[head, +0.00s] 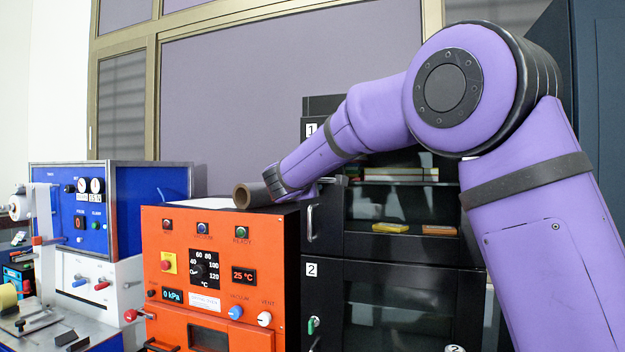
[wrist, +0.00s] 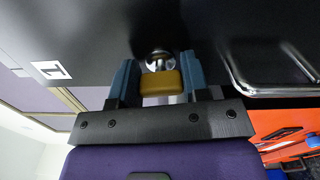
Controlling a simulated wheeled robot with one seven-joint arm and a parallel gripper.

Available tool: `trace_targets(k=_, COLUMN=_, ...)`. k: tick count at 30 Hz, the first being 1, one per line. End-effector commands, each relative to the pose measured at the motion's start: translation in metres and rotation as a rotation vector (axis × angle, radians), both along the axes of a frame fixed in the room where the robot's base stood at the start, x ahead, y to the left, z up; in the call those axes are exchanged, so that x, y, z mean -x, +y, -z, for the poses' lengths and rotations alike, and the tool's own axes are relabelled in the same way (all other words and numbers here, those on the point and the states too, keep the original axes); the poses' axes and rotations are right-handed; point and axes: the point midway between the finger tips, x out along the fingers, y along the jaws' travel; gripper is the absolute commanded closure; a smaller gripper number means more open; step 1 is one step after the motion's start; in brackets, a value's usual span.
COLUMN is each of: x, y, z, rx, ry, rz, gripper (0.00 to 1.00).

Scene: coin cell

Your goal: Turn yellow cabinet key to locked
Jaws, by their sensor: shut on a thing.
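The yellow key (wrist: 160,84) sits in a round silver lock (wrist: 158,60) on the black cabinet (wrist: 80,25), in the wrist view. My gripper (wrist: 160,80) has its two blue fingers on either side of the key's head and is shut on it. In the head view the black cabinet (head: 325,215) stands behind my arm, with door 1 above and door 2 below. The yellow key and my fingertips are hidden there. I cannot read the lock's markings.
An orange oven (head: 215,325) stands just left of the cabinet, with a brown tube (head: 243,197) at its top. Door 1's metal handle (head: 310,223) is close by; it shows in the wrist view (wrist: 262,90) right of the fingers. A green key (head: 313,325) is on door 2.

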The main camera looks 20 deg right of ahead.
Motion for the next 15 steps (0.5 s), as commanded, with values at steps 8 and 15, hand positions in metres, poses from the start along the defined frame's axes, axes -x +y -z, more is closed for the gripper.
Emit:
trace_targets(k=8, x=0.0000, y=-0.0008, z=0.0014, rx=-0.107, ry=-0.077, rz=0.001, gripper=0.81)
trace_targets(k=15, x=0.0000, y=-0.0003, z=0.0017, rx=-0.144, ry=-0.103, rz=0.001, gripper=0.81)
